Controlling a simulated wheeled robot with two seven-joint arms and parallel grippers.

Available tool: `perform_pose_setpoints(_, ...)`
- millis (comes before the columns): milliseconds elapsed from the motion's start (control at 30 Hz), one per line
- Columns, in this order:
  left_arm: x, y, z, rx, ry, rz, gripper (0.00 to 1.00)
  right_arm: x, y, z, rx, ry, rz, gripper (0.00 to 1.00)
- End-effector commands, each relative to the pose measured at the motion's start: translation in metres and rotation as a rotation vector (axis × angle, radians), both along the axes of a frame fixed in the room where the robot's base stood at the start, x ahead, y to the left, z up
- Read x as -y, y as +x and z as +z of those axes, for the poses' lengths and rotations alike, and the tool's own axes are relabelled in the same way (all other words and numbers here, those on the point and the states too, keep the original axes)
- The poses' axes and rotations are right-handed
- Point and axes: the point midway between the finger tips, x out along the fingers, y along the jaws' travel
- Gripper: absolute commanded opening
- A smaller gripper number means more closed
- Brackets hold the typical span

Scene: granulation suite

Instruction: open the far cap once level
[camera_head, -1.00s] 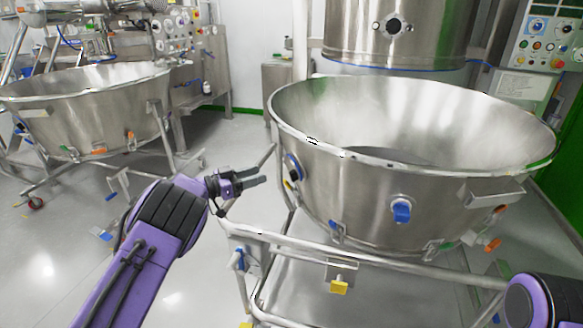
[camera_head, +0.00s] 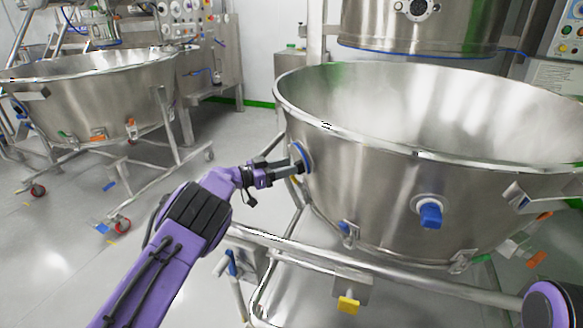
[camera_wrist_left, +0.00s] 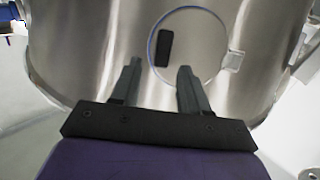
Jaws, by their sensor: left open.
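The large steel bowl (camera_head: 360,180) has a round, blue-edged cap (camera_head: 301,157) on its left side, mostly side-on in the head view. In the left wrist view this cap (camera_wrist_left: 200,60) is a steel disc with a short dark handle (camera_wrist_left: 163,48), close to upright in the picture. My left gripper (camera_head: 296,168) is open at the cap. In the wrist view its two fingertips (camera_wrist_left: 160,66) stand either side of the line to the handle. I cannot tell whether they touch it. A second port with a blue knob (camera_head: 430,212) is on the bowl's front.
A tubular frame (camera_head: 300,250) with a yellow-tipped latch (camera_head: 347,304) carries the bowl, close below my left arm. Another steel bowl (camera_head: 90,95) on a wheeled stand is at the left.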

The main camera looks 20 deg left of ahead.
Motion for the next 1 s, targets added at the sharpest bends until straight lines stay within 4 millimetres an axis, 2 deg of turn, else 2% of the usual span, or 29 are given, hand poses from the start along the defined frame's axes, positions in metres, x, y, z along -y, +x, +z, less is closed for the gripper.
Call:
perform_pose_setpoints(133,0.013,0.012,-0.001,0.001,0.001,-0.001,0.45,0.000,0.000,-0.002,0.000,0.000,0.000,0.00)
perform_pose_setpoints(400,0.016,0.015,0.000,-0.001,-0.001,0.001,0.45,0.000,0.000,-0.002,0.000,0.000,0.000,0.00)
perform_pose_setpoints(433,0.016,0.015,0.000,-0.001,-0.001,0.001,0.41,0.000,0.000,-0.002,0.000,0.000,0.000,0.00)
perform_pose_setpoints(500,0.016,0.015,0.000,-0.001,-0.001,0.001,0.19,0.000,0.000,-0.002,0.000,0.000,0.000,0.00)
perform_pose_setpoints(567,0.016,0.015,0.000,-0.001,-0.001,0.001,0.00,0.000,0.000,-0.002,0.000,0.000,0.000,0.00)
perform_pose_setpoints(1000,0.011,0.013,-0.002,-0.001,0.001,0.002,0.00,0.000,0.000,-0.001,0.000,0.000,0.000,0.00)
